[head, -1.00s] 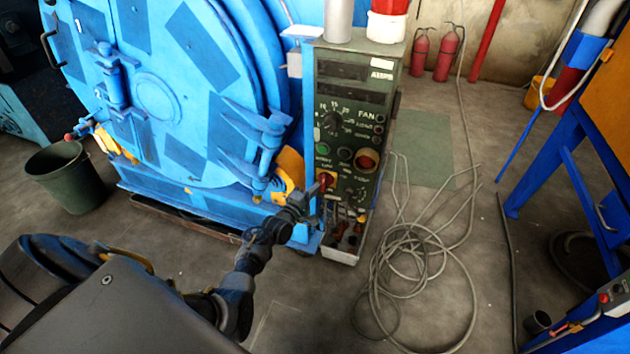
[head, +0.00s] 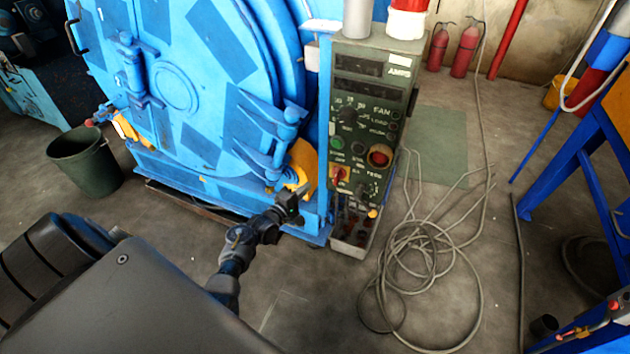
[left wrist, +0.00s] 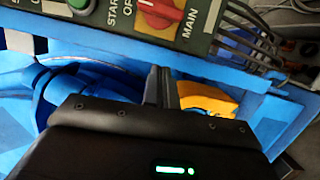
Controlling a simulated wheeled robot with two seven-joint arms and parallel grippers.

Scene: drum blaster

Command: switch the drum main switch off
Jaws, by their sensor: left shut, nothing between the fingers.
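The drum main switch (head: 340,175) is a red knob low on the left of the green control panel (head: 367,100), with some yellow around it. In the left wrist view the red knob (left wrist: 158,12) is cut off by the top edge, next to the words START and MAIN and a partly covered label beginning OF. Which mark it points to I cannot tell. My left gripper (head: 296,193) is shut and empty, to the left of and below the switch, apart from it. Its closed fingers (left wrist: 161,82) point at the blue frame below the panel. My right gripper is not in view.
The blue drum (head: 200,95) with its door fittings stands left of the panel. A yellow part (head: 303,165) is just behind my left gripper. Cables (head: 425,275) lie coiled on the floor to the right. A dark bucket (head: 85,162) stands at left.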

